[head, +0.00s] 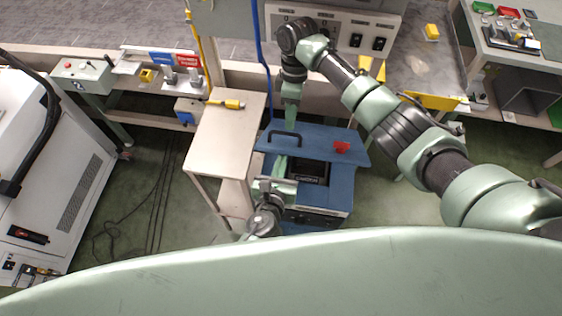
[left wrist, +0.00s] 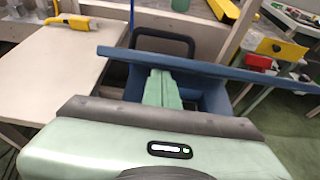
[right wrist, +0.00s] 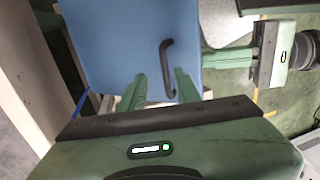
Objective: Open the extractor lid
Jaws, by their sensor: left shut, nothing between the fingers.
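The extractor is a blue box (head: 325,190) in the middle of the head view, with a dark interior showing at its front. Its flat blue lid (head: 318,138) stands raised above the body and shows nearly edge-on in the left wrist view (left wrist: 225,72). A black bar handle (head: 284,135) is on the lid's left part. My left gripper (head: 280,166) is shut and empty, its fingertips at or just under the lid's front edge; I cannot tell whether they touch. My right gripper (right wrist: 160,88) is open above the lid, its fingers near the handle (right wrist: 167,68), not closed on it.
A beige table (head: 225,135) with a yellow tool (head: 226,104) stands left of the extractor. A grey control panel (head: 335,32) is behind. A white machine (head: 60,170) stands far left. Green floor lies between.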

